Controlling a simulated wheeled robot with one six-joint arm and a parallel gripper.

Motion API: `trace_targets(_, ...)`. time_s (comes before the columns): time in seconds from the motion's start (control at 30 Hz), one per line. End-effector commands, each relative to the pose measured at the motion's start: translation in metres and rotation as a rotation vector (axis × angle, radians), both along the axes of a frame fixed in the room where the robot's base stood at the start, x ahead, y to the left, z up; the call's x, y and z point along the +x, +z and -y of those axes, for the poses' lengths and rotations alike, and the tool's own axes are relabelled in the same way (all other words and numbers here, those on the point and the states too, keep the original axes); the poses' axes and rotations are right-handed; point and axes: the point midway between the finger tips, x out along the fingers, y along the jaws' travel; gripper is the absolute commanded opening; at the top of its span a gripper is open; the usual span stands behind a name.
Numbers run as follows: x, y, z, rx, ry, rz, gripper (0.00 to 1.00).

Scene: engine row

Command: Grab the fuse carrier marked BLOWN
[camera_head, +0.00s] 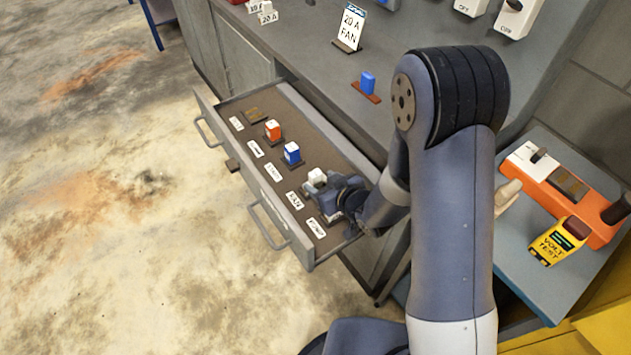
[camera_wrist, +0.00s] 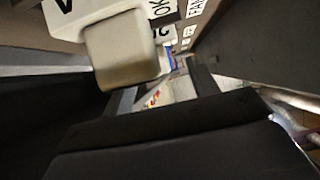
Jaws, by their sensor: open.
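My gripper (camera_head: 333,198) is low inside the open drawer (camera_head: 252,188), toward its near right end, with its jaws open. A white fuse carrier (camera_head: 316,177) stands in the drawer right beside the jaws. The wrist view shows a pale block (camera_wrist: 122,50) close to the camera, with part of a large letter on a white face behind it. I cannot read BLOWN on any carrier. A blue and white carrier (camera_head: 292,153) and an orange and white carrier (camera_head: 273,129) stand farther along the drawer. My gripper hides the drawer floor under it.
Several white labels (camera_head: 274,172) run along the drawer front. A blue fuse (camera_head: 368,83) and a 20 A FAN card (camera_head: 350,27) stand on the grey bench top. A yellow volt tester (camera_head: 558,242) and an orange holder (camera_head: 567,200) lie on the side table.

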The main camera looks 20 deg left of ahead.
Motion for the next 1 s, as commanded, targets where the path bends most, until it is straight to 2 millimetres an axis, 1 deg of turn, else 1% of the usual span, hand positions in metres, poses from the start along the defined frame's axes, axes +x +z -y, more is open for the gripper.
trace_targets(0.17,0.02,-0.005,-0.014,0.001,0.001,0.001,0.56)
trace_targets(0.3,0.028,-0.014,-0.025,-0.001,0.003,0.001,0.56)
trace_targets(0.63,0.032,-0.017,-0.028,0.0,0.0,0.0,0.56)
trace_targets(1.0,0.032,-0.017,-0.028,0.001,0.0,0.001,0.26)
